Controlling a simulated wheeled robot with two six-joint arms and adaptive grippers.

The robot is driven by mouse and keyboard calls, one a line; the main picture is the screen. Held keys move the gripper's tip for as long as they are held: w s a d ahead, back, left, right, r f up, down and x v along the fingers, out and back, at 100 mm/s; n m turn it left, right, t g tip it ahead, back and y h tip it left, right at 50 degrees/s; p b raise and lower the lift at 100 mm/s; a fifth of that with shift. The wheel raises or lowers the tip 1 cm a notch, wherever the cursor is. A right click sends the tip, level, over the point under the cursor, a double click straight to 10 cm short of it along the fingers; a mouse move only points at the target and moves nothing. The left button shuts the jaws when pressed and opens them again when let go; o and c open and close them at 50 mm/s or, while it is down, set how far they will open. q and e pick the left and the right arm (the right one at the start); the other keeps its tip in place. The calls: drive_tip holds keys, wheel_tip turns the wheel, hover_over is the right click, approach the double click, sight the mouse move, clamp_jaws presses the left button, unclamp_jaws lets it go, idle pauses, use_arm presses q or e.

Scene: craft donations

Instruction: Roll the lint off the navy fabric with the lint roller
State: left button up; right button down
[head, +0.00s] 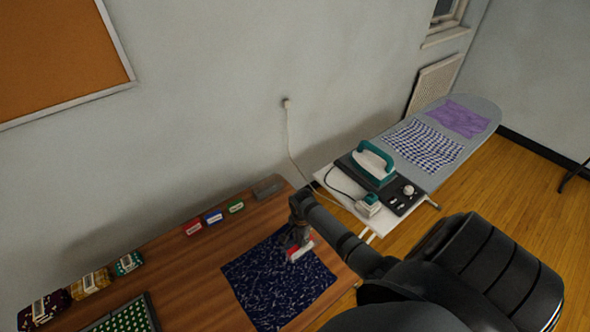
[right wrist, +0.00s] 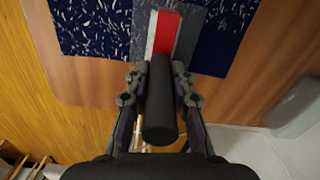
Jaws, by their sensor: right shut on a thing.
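The navy fabric (head: 265,285) lies flat on the wooden table in the head view, with white lint specks over most of it. The lint roller (head: 299,250) is at the fabric's upper right part. My right gripper (head: 298,236) is shut on the roller's dark handle. In the right wrist view the handle (right wrist: 160,100) sits between both fingers, and the red and white roller head is over the navy fabric (right wrist: 95,25). A grey strip, clear of most lint, runs beside the head there. I cannot tell if the head touches the cloth. My left gripper is not in view.
Small red, blue and green boxes (head: 214,217) stand along the table's back edge. An ironing board (head: 455,150) with an iron (head: 373,162) stands to the right. Bare table (head: 190,285) lies left of the fabric.

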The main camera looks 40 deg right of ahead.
drive_tip(key=s+p, duration=0.3)
drive_tip(key=s, duration=1.3)
drive_tip(key=shift+s+a+p, duration=0.15)
drive_tip(key=shift+s+p, duration=0.15)
drive_tip(key=shift+s, duration=0.05)
wheel_tip(320, 180, up, 5)
